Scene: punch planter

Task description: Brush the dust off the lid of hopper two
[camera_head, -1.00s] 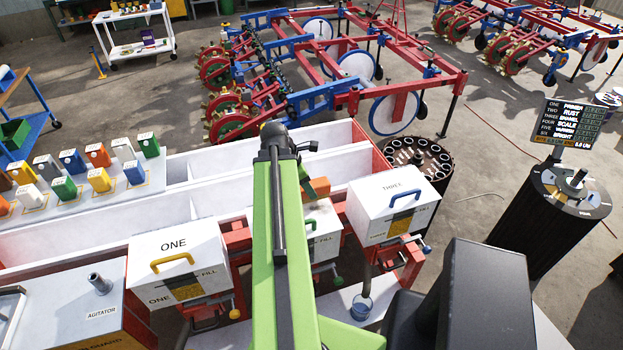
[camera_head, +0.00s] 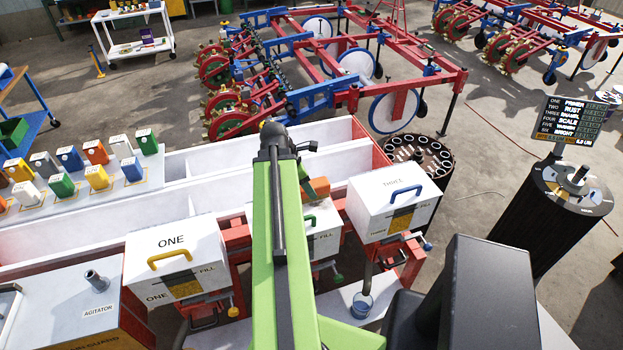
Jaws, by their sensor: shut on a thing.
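Hopper two (camera_head: 325,240) is the white box between hopper one (camera_head: 180,262) and hopper three (camera_head: 392,208). My green arm covers its left part and its label. Its lid has a green handle (camera_head: 310,222), partly hidden. My gripper (camera_head: 304,176) shows only as a small dark sliver at the arm's right edge, above the rear of the lid. It is shut on a brush, mostly hidden behind the arm. I cannot tell whether the bristles touch the lid, nor how much dust lies there.
Hoppers one and three stand close on both sides, with raised yellow and blue handles. An orange block (camera_head: 319,187) is just behind hopper two. A long white trough (camera_head: 210,205) runs behind the row.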

